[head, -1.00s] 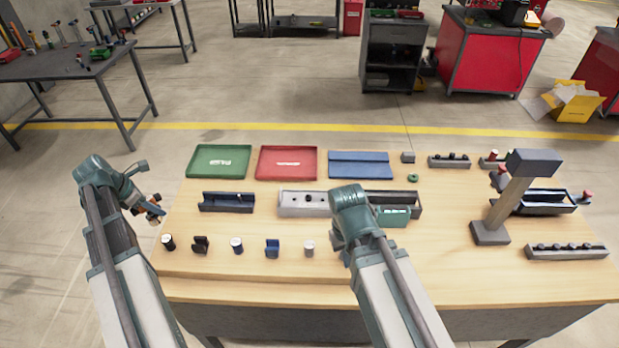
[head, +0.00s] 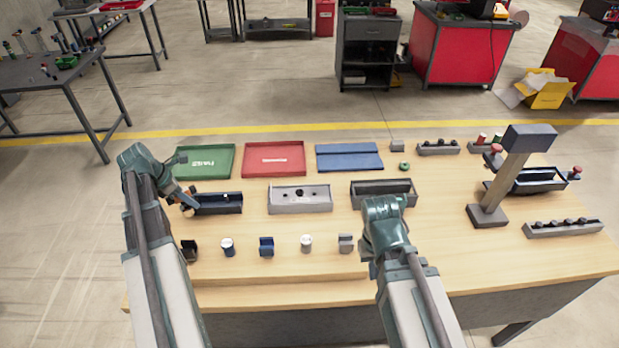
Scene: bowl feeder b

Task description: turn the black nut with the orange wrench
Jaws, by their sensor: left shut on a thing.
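My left gripper (head: 186,206) is at the left end of a dark open tray (head: 222,205), low over the table's left side. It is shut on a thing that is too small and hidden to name. I cannot make out an orange wrench. Small dark round parts (head: 299,193) show in the grey tray (head: 300,207) in the middle; I cannot tell whether one is the black nut. My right gripper (head: 372,262) is in front of the right dark tray (head: 383,200). Its fingers are mostly hidden by its own wrist, so its opening does not show.
Green (head: 204,174), red (head: 274,172) and blue (head: 349,170) trays lie along the back. Several small cylinders and holders (head: 266,246) stand in a front row. A green ring (head: 404,167) lies behind the right dark tray.

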